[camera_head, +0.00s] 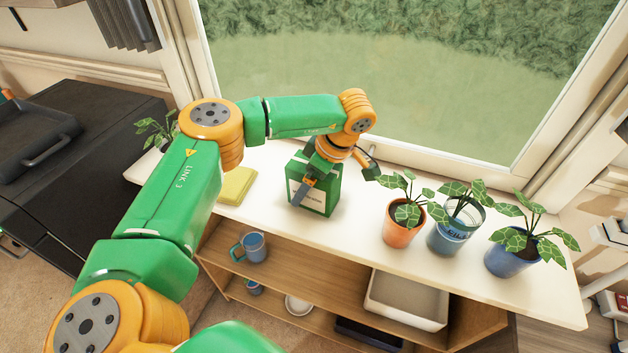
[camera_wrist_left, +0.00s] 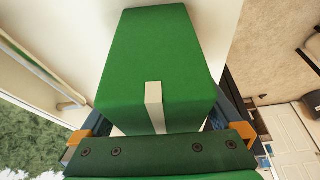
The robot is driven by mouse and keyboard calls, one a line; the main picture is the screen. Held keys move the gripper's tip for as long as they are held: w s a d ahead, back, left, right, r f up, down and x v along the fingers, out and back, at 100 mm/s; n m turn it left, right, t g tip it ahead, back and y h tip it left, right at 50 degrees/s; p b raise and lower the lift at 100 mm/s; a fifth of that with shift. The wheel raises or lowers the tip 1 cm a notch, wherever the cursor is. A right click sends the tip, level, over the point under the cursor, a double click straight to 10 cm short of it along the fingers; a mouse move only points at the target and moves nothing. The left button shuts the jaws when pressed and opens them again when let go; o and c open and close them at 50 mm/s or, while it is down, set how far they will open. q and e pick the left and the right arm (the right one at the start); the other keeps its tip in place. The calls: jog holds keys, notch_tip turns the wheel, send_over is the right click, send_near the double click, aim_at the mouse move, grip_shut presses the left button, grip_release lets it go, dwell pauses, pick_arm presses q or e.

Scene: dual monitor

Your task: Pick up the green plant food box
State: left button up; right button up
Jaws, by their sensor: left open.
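The green plant food box (camera_head: 326,191) stands upright on the white shelf top by the window, with a pale label on its front. My left gripper (camera_head: 305,192) is at the box from above, with one dark finger in front of the label. In the left wrist view the green box (camera_wrist_left: 160,55) fills the middle, with a white strip on its near part. The open fingers of the left gripper (camera_wrist_left: 157,125) show at both sides of the box. I cannot tell whether they touch it. The right gripper is not in view.
On the white shelf top (camera_head: 345,250), a yellow cloth or sponge (camera_head: 236,186) lies left of the box. A terracotta plant pot (camera_head: 401,226) and blue pots (camera_head: 447,237) stand to the right. A mug (camera_head: 254,247) and a tray (camera_head: 405,300) are on lower shelves.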

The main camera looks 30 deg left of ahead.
pick_arm(q)
jog(key=c, duration=1.5)
jog(key=shift+o, duration=0.2)
jog(key=shift+r, duration=0.1)
